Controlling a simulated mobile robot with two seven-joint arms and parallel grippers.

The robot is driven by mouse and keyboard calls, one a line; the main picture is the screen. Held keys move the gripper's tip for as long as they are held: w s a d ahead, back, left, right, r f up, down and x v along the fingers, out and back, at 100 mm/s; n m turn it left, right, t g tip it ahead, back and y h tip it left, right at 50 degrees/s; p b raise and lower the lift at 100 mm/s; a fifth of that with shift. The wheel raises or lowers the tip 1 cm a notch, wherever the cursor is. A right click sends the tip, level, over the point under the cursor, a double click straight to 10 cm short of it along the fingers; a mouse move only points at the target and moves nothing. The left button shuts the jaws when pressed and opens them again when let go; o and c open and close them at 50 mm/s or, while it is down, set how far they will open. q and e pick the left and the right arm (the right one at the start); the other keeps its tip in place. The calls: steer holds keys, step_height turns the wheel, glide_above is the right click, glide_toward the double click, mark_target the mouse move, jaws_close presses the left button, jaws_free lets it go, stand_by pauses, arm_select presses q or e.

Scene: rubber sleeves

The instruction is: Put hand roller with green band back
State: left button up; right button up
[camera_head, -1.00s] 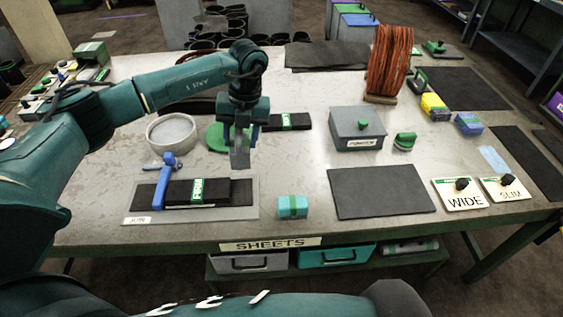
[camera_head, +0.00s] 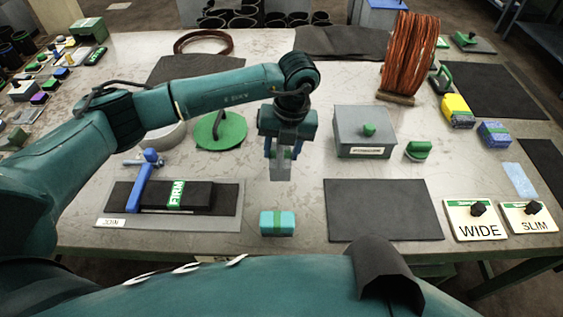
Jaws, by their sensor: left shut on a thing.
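My left gripper (camera_head: 281,170) points down above the table, between the green disc and the grey lidded box. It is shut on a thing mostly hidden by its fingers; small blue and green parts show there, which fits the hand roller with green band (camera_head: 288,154). Another roller with a blue handle (camera_head: 141,185) lies across the dark strip labelled FIRM (camera_head: 196,196) on the grey JOIN board (camera_head: 228,217). My right gripper is not clearly seen.
The grey lidded box (camera_head: 364,140), a green-and-white piece (camera_head: 418,150) and a dark mat (camera_head: 382,210) are to the right. The green disc (camera_head: 207,135) is left of the gripper. WIDE (camera_head: 476,222) and SLIM (camera_head: 529,218) plates stand front right. A copper-coloured coil (camera_head: 405,55) stands behind.

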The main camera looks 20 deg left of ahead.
arm_select(q)
steer(key=shift+f, duration=0.75)
step_height(320, 180, down, 3)
steer(key=shift+f+p, duration=0.1)
steer(key=shift+p, duration=0.2)
steer(key=shift+f, duration=0.15)
arm_select(e)
steer(key=shift+w+d+f, duration=0.1)
steer(key=shift+d, duration=0.15)
arm_select(q)
steer(key=shift+f, duration=0.15)
steer(key=o, duration=1.1)
